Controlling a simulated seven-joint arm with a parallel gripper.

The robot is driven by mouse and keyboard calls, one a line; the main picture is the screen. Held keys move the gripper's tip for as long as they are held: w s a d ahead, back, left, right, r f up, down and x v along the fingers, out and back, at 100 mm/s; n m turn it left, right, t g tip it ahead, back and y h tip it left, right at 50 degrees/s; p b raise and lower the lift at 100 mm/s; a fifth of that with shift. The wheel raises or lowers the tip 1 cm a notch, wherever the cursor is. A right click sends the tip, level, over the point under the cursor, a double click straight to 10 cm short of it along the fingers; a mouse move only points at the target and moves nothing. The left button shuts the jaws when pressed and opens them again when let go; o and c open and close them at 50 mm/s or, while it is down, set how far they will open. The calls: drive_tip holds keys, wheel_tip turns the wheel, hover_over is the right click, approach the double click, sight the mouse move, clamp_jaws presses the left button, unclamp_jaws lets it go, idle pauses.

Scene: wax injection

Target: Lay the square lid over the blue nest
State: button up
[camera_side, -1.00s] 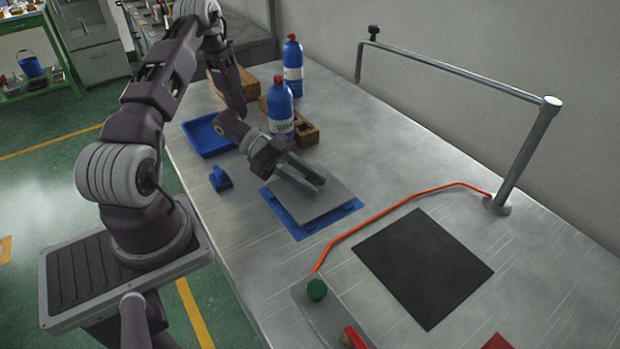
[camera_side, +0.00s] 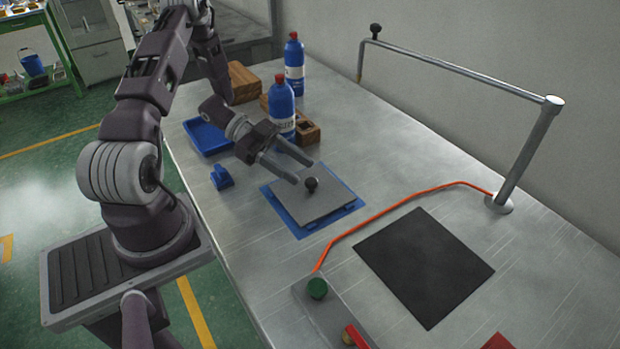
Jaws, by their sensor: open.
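The square lid (camera_side: 322,202) is a flat grey plate with a dark round knob (camera_side: 311,184) on top. It lies on the blue nest (camera_side: 284,216), whose blue edge shows on the left and along the front right. Whether the lid is seated exactly flat is too small to tell.
A blue tray (camera_side: 190,138), a small blue object (camera_side: 221,178), blue bottles (camera_side: 282,112) and wooden blocks (camera_side: 307,134) stand behind. An orange cable (camera_side: 375,221) and a black mat (camera_side: 424,268) lie to the right. A control box with a green button (camera_side: 317,288) is in front.

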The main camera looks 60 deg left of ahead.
drive_tip(key=v, duration=0.7)
drive_tip(key=shift+a, duration=0.25)
drive_tip(key=shift+s+r, duration=0.1)
drive_tip(key=w+r+n+t+y, duration=0.35)
drive_tip(key=w+r+y, duration=0.65)
drive_tip(key=w, duration=0.4)
wheel_tip(320, 180, up, 11)
drive_tip(key=s+n+y, duration=0.2)
drive_tip(key=n+y, duration=0.2)
drive_tip(key=y, duration=0.2)
drive_tip(key=s+d+n+g+h, duration=0.1)
drive_tip(key=s+d+n+g, duration=0.1)
drive_tip(key=s+d, duration=0.7)
drive_tip(key=s+d+n+g+h, duration=0.2)
drive_tip(key=s+d, duration=0.7)
drive_tip(key=s, duration=0.7)
drive_tip(key=shift+d+f+n+h, duration=0.2)
drive_tip(key=shift+d+n+h, duration=0.15)
drive_tip(key=shift+n, duration=0.1)
